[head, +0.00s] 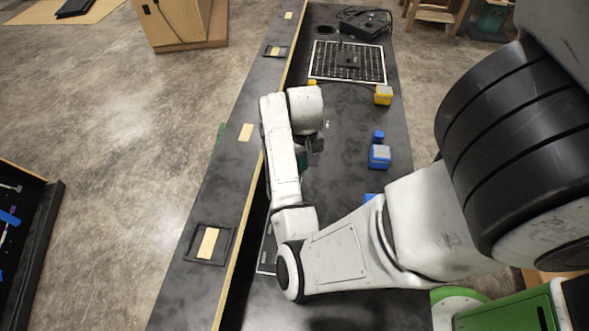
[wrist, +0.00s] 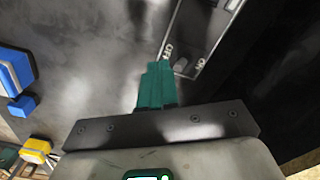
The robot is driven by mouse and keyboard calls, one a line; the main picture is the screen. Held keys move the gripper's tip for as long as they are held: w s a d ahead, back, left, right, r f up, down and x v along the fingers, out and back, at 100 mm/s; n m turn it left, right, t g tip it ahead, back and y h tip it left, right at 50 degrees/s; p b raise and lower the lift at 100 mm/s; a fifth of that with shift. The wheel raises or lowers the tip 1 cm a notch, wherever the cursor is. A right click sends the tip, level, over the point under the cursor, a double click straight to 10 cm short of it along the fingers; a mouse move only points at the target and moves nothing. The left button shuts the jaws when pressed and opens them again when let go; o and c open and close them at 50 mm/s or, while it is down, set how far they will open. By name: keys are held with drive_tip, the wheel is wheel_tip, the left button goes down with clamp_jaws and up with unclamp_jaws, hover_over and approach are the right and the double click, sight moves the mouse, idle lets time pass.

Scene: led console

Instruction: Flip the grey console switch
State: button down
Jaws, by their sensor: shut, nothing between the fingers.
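The grey console switch cannot be clearly made out. In the wrist view a dark grey framed panel (wrist: 208,30) lies beyond my fingertips, with small pale fittings (wrist: 168,50) at its near corner. I cannot tell which of these fittings is the switch. My gripper (wrist: 157,66) has teal fingers, shut together and empty, pointing toward that corner; whether they touch it is unclear. In the head view my gripper (head: 304,161) hangs over the black bench, mostly hidden by my wrist. A panel edge (head: 266,262) shows there, mostly covered by my arm.
On the black bench (head: 345,200) stand a blue box with a grey top (head: 380,157), a small blue block (head: 378,135) and a yellow box (head: 383,95). A grid panel (head: 325,70) lies farther back. A raised ledge (head: 215,205) runs along the left.

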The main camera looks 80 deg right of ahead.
drive_tip(key=shift+f+b, duration=0.5)
drive_tip(key=shift+f, duration=0.5)
drive_tip(key=shift+f, duration=0.3)
drive_tip(key=shift+w, duration=0.1)
drive_tip(key=shift+w, duration=0.7)
drive_tip(key=shift+w+a, duration=0.1)
drive_tip(key=shift+w, duration=0.2)
drive_tip(key=shift+r, duration=0.1)
